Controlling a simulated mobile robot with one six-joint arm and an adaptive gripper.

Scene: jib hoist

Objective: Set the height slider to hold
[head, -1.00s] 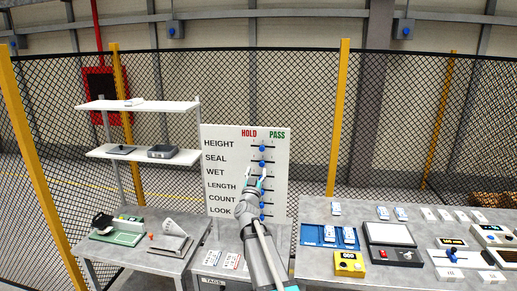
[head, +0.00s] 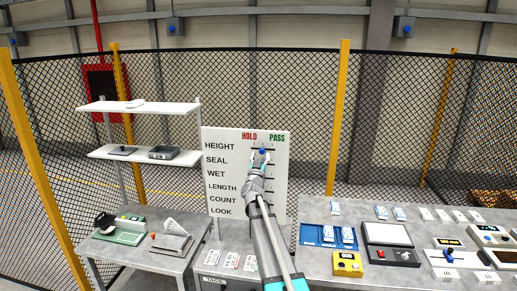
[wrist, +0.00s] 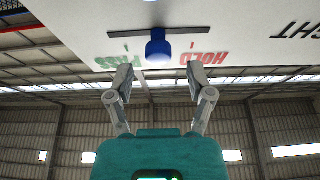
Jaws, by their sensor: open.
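The white slider board (head: 222,203) stands upright, with HOLD on the left and PASS on the right above its rows. The blue height slider knob (head: 262,151) is on the top row. In the wrist view, which is upside down, the knob (wrist: 158,47) sits near the middle of its dark track, between the red HOLD and green PASS words. My gripper (head: 261,157) is open in front of the board. Its fingertips (wrist: 159,73) are spread to either side of the knob, with a gap on both sides. My gripper and arm hide most lower knobs.
A grey table with instruments (head: 320,212) stands to the right. A grey table (head: 150,262) and white shelves (head: 130,106) stand to the left. A mesh fence is behind the board.

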